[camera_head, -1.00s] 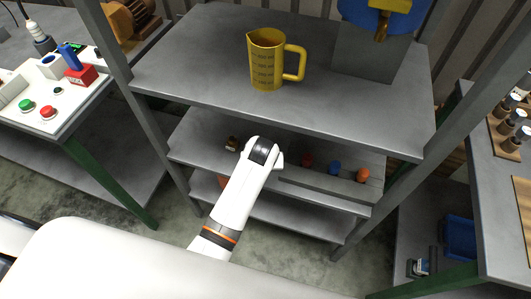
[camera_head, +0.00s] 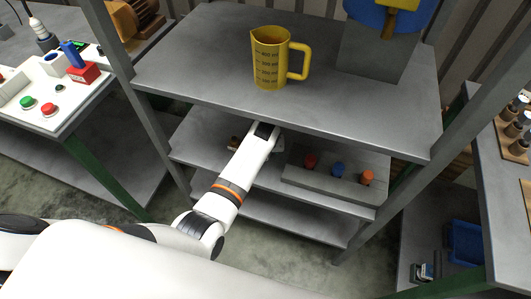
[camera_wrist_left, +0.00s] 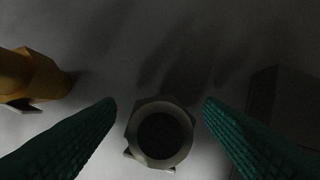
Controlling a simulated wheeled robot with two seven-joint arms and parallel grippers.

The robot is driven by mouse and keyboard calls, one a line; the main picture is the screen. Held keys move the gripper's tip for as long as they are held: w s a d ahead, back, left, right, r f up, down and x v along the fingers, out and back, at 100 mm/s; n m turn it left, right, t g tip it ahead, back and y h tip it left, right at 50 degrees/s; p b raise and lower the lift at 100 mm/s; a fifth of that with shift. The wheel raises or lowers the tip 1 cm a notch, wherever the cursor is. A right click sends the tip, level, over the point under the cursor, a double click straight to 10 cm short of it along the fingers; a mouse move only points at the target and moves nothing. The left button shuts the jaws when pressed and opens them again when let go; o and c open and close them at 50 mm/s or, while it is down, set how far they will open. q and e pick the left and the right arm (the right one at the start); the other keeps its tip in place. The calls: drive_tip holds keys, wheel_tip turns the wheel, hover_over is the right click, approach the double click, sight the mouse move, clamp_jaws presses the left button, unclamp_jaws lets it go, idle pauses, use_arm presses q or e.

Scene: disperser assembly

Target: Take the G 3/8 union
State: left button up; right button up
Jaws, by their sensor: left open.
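A grey metal hexagonal fitting with a round dark bore, seemingly the G 3/8 union (camera_wrist_left: 160,133), stands on the shelf in the left wrist view. My left gripper (camera_wrist_left: 160,106) is open, with its green ridged fingers to either side of the fitting and gaps between them and it. In the head view, my left arm reaches under the top shelf, and the gripper and the union are hidden there. My right gripper is not in view.
A brass fitting (camera_wrist_left: 35,78) lies left of the union. A dark block (camera_wrist_left: 285,105) is at the right. In the head view, a grey holder (camera_head: 330,188) with red, blue and orange knobs sits on the middle shelf. A yellow jug (camera_head: 268,60) stands on the top shelf (camera_head: 200,65).

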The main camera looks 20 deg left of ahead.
use_arm(q)
clamp_jaws()
idle(0.3)
drive_tip(key=shift+r, duration=0.1)
